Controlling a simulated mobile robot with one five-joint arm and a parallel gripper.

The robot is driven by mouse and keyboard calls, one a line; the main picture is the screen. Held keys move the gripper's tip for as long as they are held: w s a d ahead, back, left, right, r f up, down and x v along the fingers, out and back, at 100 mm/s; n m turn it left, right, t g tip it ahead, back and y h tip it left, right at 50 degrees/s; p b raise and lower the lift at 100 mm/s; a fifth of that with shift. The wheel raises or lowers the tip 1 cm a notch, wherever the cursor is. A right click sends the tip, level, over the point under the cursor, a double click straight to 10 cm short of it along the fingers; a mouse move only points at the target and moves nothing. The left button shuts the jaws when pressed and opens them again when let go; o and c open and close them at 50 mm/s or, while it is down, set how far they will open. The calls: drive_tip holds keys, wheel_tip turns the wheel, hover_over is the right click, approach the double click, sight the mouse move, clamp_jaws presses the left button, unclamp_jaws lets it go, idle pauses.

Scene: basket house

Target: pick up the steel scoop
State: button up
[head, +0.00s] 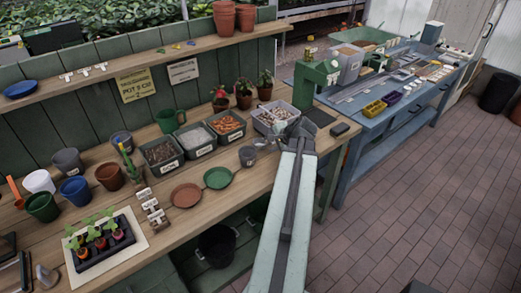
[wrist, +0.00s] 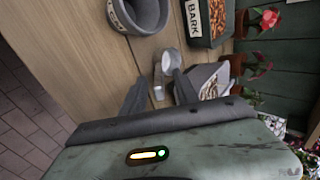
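The steel scoop (wrist: 170,62) is a small, shiny grey piece on the wooden bench in the wrist view, just beyond and between my fingertips. In the head view it seems to be the grey shape (head: 264,143) beside my gripper (head: 288,133), partly hard to make out. In the wrist view my gripper (wrist: 160,88) is open, with its two dark fingers apart on either side of the scoop's near part. I cannot tell whether either finger touches it.
A small grey pot (head: 247,157) stands left of the scoop. A bin of plant labels (head: 274,119) and a bark tray (head: 226,126) stand close behind. Green and terracotta saucers (head: 217,178) lie further left.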

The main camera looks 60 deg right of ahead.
drive_tip(key=b+x, duration=0.1)
drive_tip(key=x, duration=0.1)
drive_tip(key=shift+w+d+f, duration=0.15)
drive_tip(key=shift+f, duration=0.2)
drive_tip(key=shift+r, duration=0.15)
clamp_jaws()
drive_tip(key=shift+r+p, duration=0.1)
drive_tip(key=shift+p, duration=0.2)
